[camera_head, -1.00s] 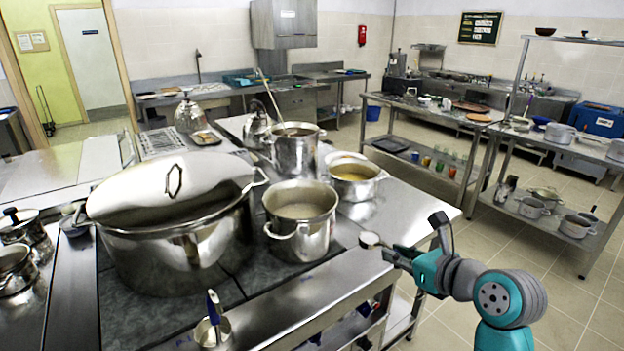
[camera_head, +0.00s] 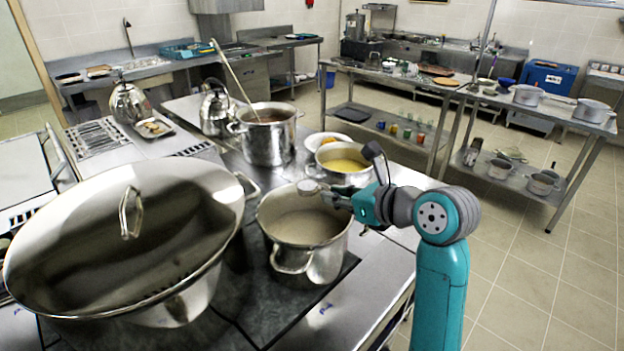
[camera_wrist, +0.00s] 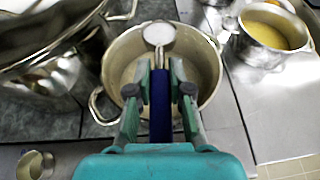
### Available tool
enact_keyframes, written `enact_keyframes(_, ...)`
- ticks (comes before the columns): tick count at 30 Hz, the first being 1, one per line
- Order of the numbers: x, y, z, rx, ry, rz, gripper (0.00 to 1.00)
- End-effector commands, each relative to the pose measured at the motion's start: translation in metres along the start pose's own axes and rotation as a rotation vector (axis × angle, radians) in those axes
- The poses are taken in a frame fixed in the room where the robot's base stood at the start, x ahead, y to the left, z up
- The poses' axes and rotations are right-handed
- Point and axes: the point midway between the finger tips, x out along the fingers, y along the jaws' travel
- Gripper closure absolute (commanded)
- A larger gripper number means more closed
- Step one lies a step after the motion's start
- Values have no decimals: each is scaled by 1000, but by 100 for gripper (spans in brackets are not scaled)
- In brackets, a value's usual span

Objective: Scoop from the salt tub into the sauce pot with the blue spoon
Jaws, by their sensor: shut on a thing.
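My gripper (camera_head: 345,201) is shut on the blue handle of the spoon (camera_wrist: 160,105). The spoon's round bowl (camera_head: 307,187) holds something white, seemingly salt, and looks about level. It is held over a two-handled steel pot (camera_head: 303,225) with pale beige contents, which I take for the sauce pot. In the wrist view this pot (camera_wrist: 205,95) lies beneath the spoon and the fingers (camera_wrist: 160,92). The spoon does not appear to touch the contents. I cannot make out the salt tub for certain in either view.
A very large pot with a tilted lid (camera_head: 90,215) stands close on the left. A pot of yellow liquid (camera_head: 343,163) stands behind right, and a tall pot with a ladle (camera_head: 268,135) behind. A small metal cup (camera_wrist: 35,165) sits at lower left in the wrist view.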

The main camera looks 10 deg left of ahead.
Motion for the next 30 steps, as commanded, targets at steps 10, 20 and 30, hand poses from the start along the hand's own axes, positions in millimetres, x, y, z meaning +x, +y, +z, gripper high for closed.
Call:
enact_keyframes(10,0,0,0,0,0,0,100)
enact_keyframes(20,2,0,-8,1,2,0,100)
enact_keyframes(30,11,4,-27,-71,-1,-28,100)
